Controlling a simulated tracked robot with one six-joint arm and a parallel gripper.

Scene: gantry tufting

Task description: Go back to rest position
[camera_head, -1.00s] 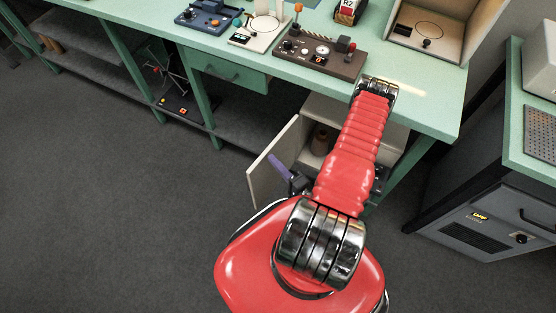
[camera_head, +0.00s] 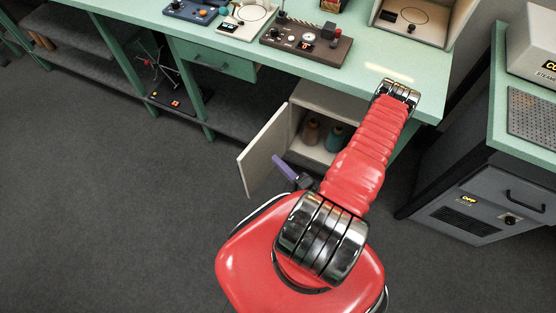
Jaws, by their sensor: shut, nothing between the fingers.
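My gripper (camera_head: 279,161) shows as slim purple fingers on a dark mount, to the left of my red arm. The fingers are shut with nothing visible between them. They point up and left, in front of the open cream door (camera_head: 266,150) of a low cabinet. In the picture they overlap the door's right part; I cannot tell how close they are to it. My red arm hides the rest of the wrist and part of the cabinet.
A green bench (camera_head: 425,98) crosses the top, carrying a brown control panel (camera_head: 305,43) and a cream open box (camera_head: 413,22). Thread cones, brown (camera_head: 311,132) and teal (camera_head: 335,138), stand inside the cabinet. A grey unit (camera_head: 478,205) stands right. The floor at left is clear.

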